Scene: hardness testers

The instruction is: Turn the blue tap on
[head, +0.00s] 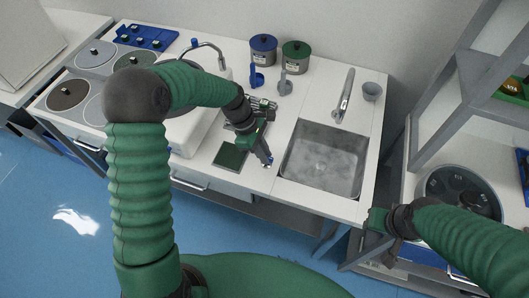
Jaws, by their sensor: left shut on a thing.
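My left gripper (267,161) reaches down to the front of the white worktop, just left of the sink. My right gripper (376,221) is low at the right, apart from the worktop. I cannot tell whether its jaws are open.
A blue fitting (257,77) and a grey fitting (285,84) stand at the back, before a blue pot (263,49) and a green pot (296,56). A dark green square (230,156) lies left of my gripper. A grey cup (372,91) stands right of the spout.

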